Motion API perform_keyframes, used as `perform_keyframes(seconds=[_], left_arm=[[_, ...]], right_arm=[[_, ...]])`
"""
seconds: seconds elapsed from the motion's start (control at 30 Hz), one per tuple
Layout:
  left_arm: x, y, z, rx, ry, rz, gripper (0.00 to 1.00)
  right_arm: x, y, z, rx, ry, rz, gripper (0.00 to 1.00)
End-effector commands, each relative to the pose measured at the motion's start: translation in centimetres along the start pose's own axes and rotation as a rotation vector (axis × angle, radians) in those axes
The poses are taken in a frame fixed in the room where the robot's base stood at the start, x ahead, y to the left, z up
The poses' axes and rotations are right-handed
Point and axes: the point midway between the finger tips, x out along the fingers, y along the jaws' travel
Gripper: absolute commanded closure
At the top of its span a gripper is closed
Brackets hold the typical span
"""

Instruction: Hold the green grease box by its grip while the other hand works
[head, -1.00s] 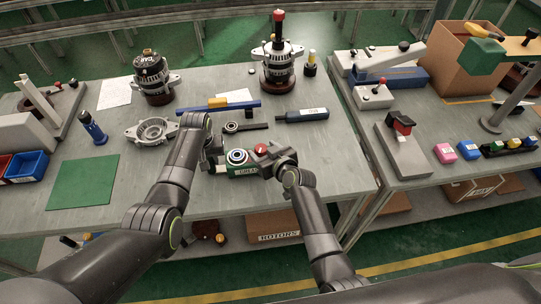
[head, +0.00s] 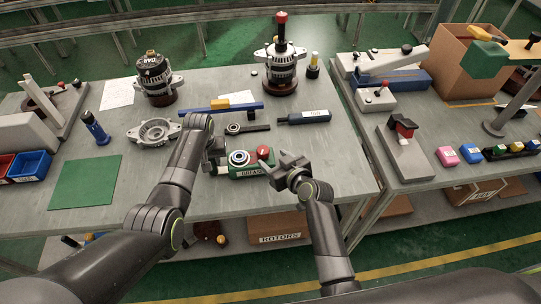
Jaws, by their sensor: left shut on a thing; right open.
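The green grease box (head: 251,171) lies on the grey table near its front edge. Its front bears a label that reads GREASE. A round bearing-like ring (head: 238,158) sits on its left part and a red knob (head: 263,153) on its right part. My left gripper (head: 217,160) is at the left end of the box and shut on it; its fingers partly hide that end, so the grip itself is hard to see. My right gripper (head: 283,161) is open and empty, just right of the red knob and apart from the box.
Behind the box lie a dark bar with a ring (head: 246,128), a blue rail (head: 220,108) and a dark blue tool (head: 303,117). A metal housing (head: 153,131) lies to the left. Two alternators (head: 155,80) stand at the back. The green mat (head: 86,182) is bare.

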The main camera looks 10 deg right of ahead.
Motion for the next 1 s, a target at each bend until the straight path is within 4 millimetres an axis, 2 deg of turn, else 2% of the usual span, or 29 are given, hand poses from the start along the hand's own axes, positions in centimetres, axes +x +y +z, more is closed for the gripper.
perform_keyframes(seconds=[0.3, 0.5, 0.7, 0.87, 1.0], left_arm=[[0.0, 0.0, 0.0, 0.000, 0.001, 0.000, 0.93], [0.0, 0.0, 0.0, 0.000, 0.001, 0.000, 0.93], [0.0, 0.0, 0.0, 0.000, 0.001, 0.000, 0.93], [0.0, 0.0, 0.0, 0.000, 0.001, 0.000, 0.93], [0.0, 0.0, 0.0, 0.000, 0.001, 0.001, 0.93]], right_arm=[[-0.9, 2.8, 0.6, -0.098, -0.030, -0.227, 0.41], [-2.2, 4.4, -0.1, -0.161, -0.016, -0.375, 0.41], [-3.1, 5.2, -0.8, -0.192, 0.003, -0.450, 0.41], [-2.3, 4.8, -0.9, -0.194, 0.009, -0.463, 0.41], [-0.3, 3.7, -0.9, -0.192, 0.010, -0.464, 0.41]])
